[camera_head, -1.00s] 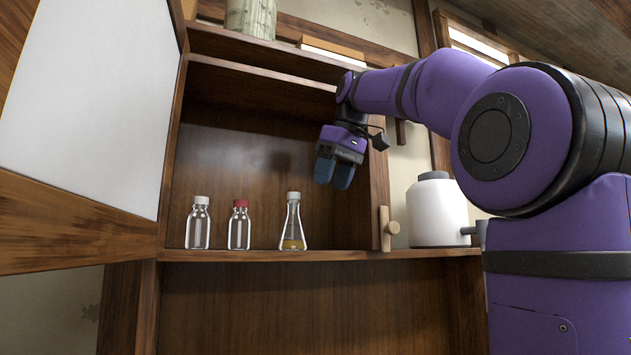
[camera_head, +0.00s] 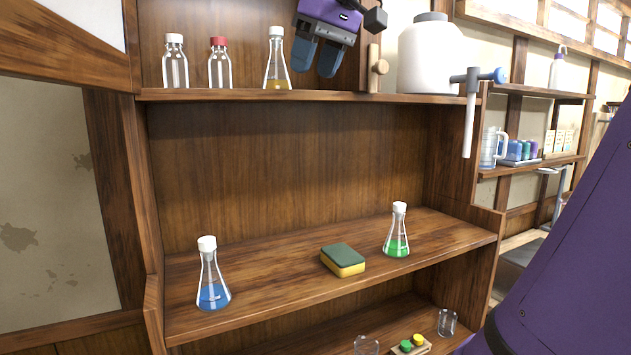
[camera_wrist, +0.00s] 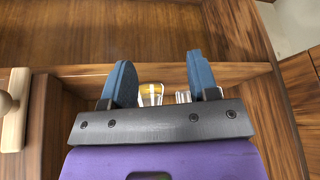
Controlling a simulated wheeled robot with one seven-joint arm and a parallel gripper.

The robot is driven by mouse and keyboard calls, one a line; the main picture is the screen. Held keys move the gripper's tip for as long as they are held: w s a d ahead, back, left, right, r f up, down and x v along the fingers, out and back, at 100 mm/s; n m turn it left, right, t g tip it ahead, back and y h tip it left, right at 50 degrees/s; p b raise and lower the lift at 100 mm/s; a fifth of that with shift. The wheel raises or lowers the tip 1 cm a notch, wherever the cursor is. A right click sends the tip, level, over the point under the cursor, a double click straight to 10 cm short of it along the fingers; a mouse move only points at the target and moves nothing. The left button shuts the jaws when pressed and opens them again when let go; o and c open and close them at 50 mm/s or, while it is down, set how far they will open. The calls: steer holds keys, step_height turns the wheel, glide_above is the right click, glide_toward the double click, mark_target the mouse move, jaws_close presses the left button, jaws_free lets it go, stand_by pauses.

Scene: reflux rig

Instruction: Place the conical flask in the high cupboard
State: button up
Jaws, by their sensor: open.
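A conical flask with blue liquid (camera_head: 212,294) stands on the lower wooden shelf at left, and one with green liquid (camera_head: 397,246) stands at right. The cupboard's upper part is out of view.
A white container with a tap (camera_head: 430,55) is at right. A sponge (camera_head: 343,262) lies between the lower flasks. Bare shelf lies around it.

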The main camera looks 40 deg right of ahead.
steer(key=s+a+f, duration=0.3)
steer(key=f, duration=0.5)
steer(key=s+a+f, duration=0.3)
steer(key=f, duration=0.6)
steer(key=s+a+f, duration=0.3)
steer(key=s+f, duration=0.1)
steer(key=f, duration=0.5)
steer(key=shift+a+f+m+t+h, duration=0.2)
steer(key=shift+m+t+h, duration=0.1)
steer(key=shift+m+h, duration=0.1)
steer(key=shift+s, duration=0.1)
